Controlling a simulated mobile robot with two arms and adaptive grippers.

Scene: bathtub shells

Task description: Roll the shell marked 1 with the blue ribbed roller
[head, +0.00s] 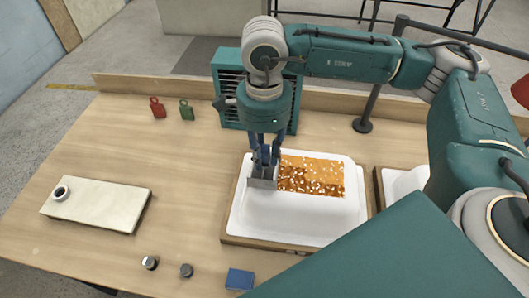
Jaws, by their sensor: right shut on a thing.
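A white bathtub shell (300,223) lies in a wooden frame at the middle right of the table. An orange-brown patch with white specks (312,176) covers part of it; its near band is darker. My right gripper (265,150) points down over the shell's left part, shut on the blue ribbed roller (262,183). Its grey head is at the patch's left edge; its ribs are too small to tell, and I cannot tell whether it touches. A second white shell (400,180) at the right is mostly hidden by my arm. I can read no number on either. My left gripper is not in view.
A teal ribbed box (228,88) stands behind the shell. Red (157,108) and green (186,110) pieces stand to its left. A pale board (100,203) with a ring, metal cylinders (150,263) and a blue block (240,279) lie nearer.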

